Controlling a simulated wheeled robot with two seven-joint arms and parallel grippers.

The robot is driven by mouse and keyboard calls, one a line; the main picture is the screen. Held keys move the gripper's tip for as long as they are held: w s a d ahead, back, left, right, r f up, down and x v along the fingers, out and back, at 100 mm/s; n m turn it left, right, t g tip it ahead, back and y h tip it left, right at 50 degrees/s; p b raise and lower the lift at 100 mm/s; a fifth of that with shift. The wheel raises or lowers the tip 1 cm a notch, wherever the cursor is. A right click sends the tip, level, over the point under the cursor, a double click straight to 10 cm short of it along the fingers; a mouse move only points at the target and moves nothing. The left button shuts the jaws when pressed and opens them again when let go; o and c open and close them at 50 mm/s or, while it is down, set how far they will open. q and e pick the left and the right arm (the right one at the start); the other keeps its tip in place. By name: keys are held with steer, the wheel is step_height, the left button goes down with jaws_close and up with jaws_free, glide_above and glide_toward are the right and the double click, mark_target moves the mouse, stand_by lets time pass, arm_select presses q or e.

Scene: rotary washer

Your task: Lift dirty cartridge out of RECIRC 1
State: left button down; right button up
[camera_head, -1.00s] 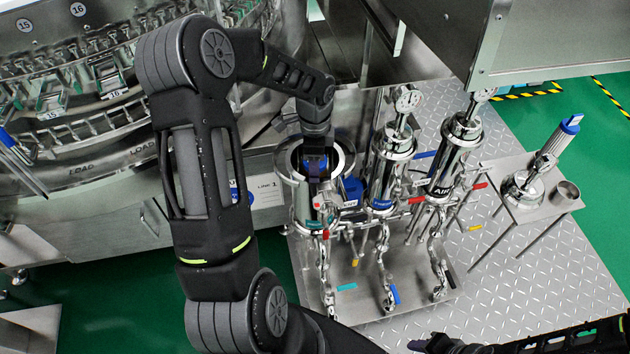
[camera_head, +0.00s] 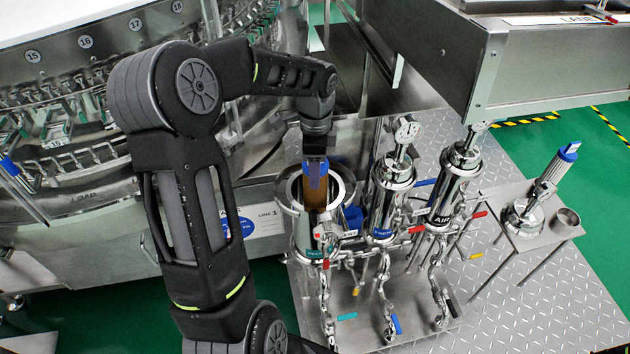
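The left filter housing (camera_head: 295,215) of the row of three stands open at the top. A brown cartridge with a blue cap (camera_head: 315,190) sticks partly up out of its mouth, roughly upright. Its lower end is hidden inside the housing. My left gripper (camera_head: 316,163) points down from above with its fingers at the blue cap, shut on it. My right gripper is not in the view.
Two closed steel housings (camera_head: 393,180) with gauges stand just right of the open one, the farther labelled AIR. A steel cabinet overhangs the upper right.

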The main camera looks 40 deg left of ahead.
arm_select(q)
step_height(320, 180, up, 8)
steer(key=shift+r, duration=0.2)
stand_by(0.7)
